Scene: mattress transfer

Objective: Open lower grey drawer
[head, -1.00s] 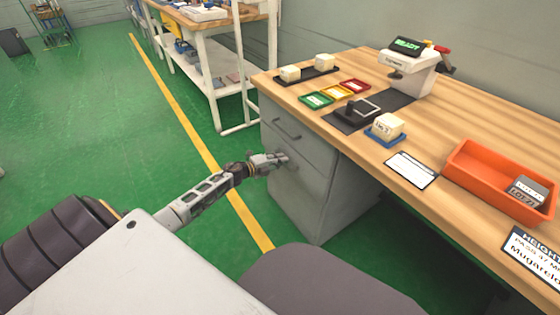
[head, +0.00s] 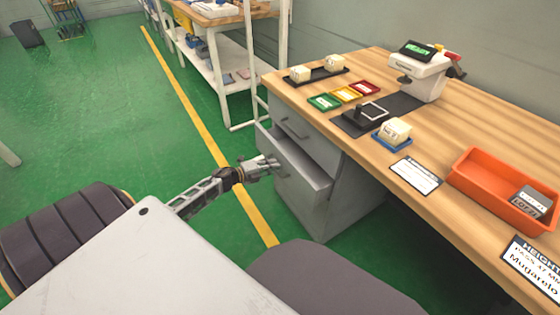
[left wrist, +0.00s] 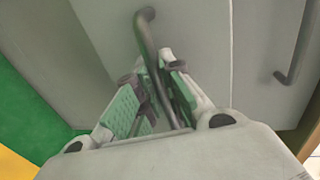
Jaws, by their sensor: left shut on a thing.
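The lower grey drawer (head: 300,194) of the desk's pedestal is pulled partly out, and part of its open top shows below the upper drawer (head: 287,117). My left gripper (head: 270,164) is at the front of the lower drawer. In the left wrist view my left gripper (left wrist: 158,92) is shut on the dark bar handle (left wrist: 147,32), its fingers on either side of the bar. The drawer's inside is mostly hidden. My right gripper is not in view.
The wooden desk (head: 455,112) carries an orange bin (head: 475,185), small coloured trays, pale blocks and a white device (head: 420,75). A shelf bench (head: 228,75) stands behind. Green floor (head: 110,110) is clear left of the pedestal.

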